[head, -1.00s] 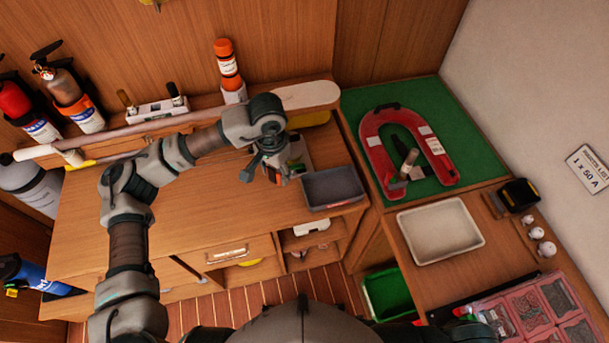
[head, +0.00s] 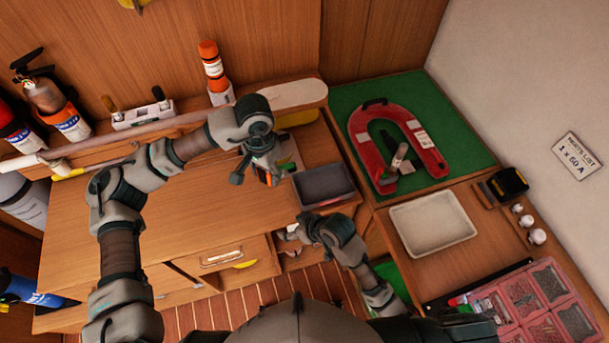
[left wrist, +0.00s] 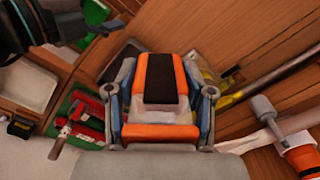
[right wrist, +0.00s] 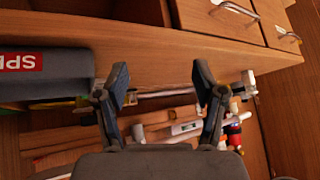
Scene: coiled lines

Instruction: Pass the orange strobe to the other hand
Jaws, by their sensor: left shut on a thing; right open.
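The orange strobe (left wrist: 155,132), an orange block with a black band across its top, sits between the fingers of my left gripper (left wrist: 160,100). Both fingers press on its sides. In the head view my left gripper (head: 262,172) holds it above the front right of the wooden bench, and only a small orange part of the strobe shows. My right gripper (head: 287,232) is lower, off the bench's front edge and apart from the strobe. In the right wrist view the right gripper (right wrist: 163,85) is open with nothing between its fingers.
A dark grey bin (head: 325,186) stands on the bench just right of my left gripper; its labelled wall (right wrist: 45,75) shows near my right gripper. A red horseshoe buoy (head: 370,155) lies on a green mat. A cream tray (head: 434,222) is at right. The bench's middle is clear.

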